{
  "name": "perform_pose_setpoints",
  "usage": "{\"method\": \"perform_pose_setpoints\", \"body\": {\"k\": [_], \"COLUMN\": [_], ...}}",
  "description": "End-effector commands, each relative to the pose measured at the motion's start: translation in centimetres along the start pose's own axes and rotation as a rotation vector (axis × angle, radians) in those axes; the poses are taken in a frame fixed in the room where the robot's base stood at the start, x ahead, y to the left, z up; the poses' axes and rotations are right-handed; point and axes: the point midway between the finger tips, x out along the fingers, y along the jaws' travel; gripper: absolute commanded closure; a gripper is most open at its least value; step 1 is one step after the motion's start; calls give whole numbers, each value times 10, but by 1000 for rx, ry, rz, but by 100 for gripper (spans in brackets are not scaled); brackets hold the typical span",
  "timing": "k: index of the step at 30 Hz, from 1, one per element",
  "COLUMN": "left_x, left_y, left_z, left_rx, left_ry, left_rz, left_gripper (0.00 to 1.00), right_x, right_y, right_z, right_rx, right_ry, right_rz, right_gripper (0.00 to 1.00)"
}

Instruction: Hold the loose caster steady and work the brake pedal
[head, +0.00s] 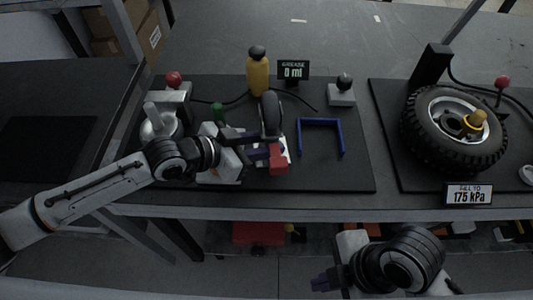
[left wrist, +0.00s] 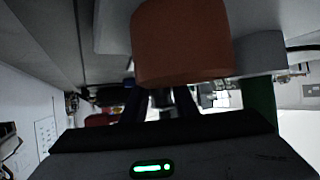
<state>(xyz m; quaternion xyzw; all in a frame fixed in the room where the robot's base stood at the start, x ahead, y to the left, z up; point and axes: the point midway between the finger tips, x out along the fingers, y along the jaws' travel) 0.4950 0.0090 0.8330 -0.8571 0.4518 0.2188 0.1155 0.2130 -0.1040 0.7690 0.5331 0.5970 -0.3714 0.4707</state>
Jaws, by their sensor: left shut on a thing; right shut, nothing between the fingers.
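The loose caster (head: 270,113) stands on the dark mat in the head view, its dark wheel upright. A red brake pedal (head: 279,158) is at its near side. In the left wrist view a large red-brown block, which looks like the pedal (left wrist: 182,45), fills the top middle. My left gripper (head: 262,150) is at the caster's near side, beside the pedal, and shut on the caster; the exact grip spot is partly hidden. Its fingers show dark in the left wrist view (left wrist: 158,105). My right gripper (head: 322,283) is shut and empty, low in front of the table edge.
A yellow grease bottle (head: 258,75) and a "0 ml" display (head: 293,71) stand behind the caster. A blue bracket (head: 320,123) lies right of it. A tyre (head: 453,130) lies on the right mat. A red-knobbed grey block (head: 173,90) stands left.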

Motion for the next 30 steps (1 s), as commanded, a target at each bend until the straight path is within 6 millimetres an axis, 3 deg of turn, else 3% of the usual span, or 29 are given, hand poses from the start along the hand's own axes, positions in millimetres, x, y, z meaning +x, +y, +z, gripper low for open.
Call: {"method": "perform_pose_setpoints", "body": {"k": [1, 4, 14, 20, 24, 27, 30], "left_x": [0, 0, 0, 0, 0, 0, 0], "left_y": [0, 0, 0, 0, 0, 0, 0], "left_z": [0, 0, 0, 0, 0, 0, 0], "left_rx": [1, 1, 1, 1, 1, 1, 1], "left_ry": [0, 0, 0, 0, 0, 0, 0], "left_rz": [-1, -1, -1, 0, 0, 0, 0], "left_gripper": [86, 86, 86, 86, 86, 86, 86], "right_x": [-12, -21, -59, -106, -150, -178, -196], "right_y": [10, 32, 148, 215, 256, 273, 272], "right_z": [-1, -4, -17, -24, -32, -46, -67], "right_rx": [-93, -152, -30, 100, 196, 231, 210], "right_ry": [-12, -11, 49, 98, 143, 168, 170], "right_rz": [-10, -15, 88, 147, 183, 181, 138], "right_gripper": [100, 100, 100, 100, 100, 100, 100]}}
